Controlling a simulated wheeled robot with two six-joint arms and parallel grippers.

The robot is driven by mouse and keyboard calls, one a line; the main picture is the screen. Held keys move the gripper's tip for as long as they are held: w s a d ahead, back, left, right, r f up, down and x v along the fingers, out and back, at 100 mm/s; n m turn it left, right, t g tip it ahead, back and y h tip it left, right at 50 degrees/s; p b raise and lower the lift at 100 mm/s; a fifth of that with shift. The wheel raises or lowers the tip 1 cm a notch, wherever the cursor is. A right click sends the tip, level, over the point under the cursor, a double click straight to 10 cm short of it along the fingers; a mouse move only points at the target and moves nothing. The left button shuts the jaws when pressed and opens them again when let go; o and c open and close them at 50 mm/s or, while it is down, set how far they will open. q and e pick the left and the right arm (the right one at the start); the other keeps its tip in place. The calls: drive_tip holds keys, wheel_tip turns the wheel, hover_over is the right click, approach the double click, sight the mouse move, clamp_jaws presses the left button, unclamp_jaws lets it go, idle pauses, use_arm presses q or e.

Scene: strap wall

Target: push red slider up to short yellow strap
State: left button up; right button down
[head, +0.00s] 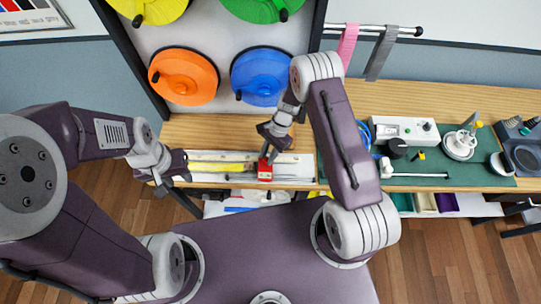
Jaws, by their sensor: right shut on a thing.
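The red slider (265,172) sits on a white board (300,172) on the wooden bench. My left gripper (175,174) is at the left end of the board, near the yellow strap's left end. It appears empty, but its fingers are too small and dark to tell open from shut.
Orange (184,77), blue (261,76), yellow and green discs hang on the wall. Pink (347,46) and grey (381,53) straps hang from a rail. A green mat (440,172) with tools covers the right of the bench. A white bin (245,203) is below the front edge.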

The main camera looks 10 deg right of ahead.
drive_tip(key=shift+w+a+r, duration=0.1)
drive_tip(key=shift+w+r, duration=0.05)
drive_tip(key=shift+w, duration=0.05)
drive_tip(key=c, duration=1.2)
unclamp_jaws()
drive_tip(key=shift+c, duration=0.2)
use_arm(q)
drive_tip(key=shift+a, duration=0.25)
use_arm(e)
drive_tip(key=shift+o, duration=0.4)
drive_tip(key=shift+a, duration=0.15)
drive_tip(key=shift+s, duration=0.1)
use_arm(q)
wheel_tip(320, 180, down, 2)
drive_tip(key=shift+d+f+b, duration=0.1)
drive_tip(key=shift+f+b, duration=0.1)
drive_tip(key=shift+b, duration=1.05)
use_arm(e)
drive_tip(key=v, duration=0.9)
drive_tip(key=shift+a, duration=0.1)
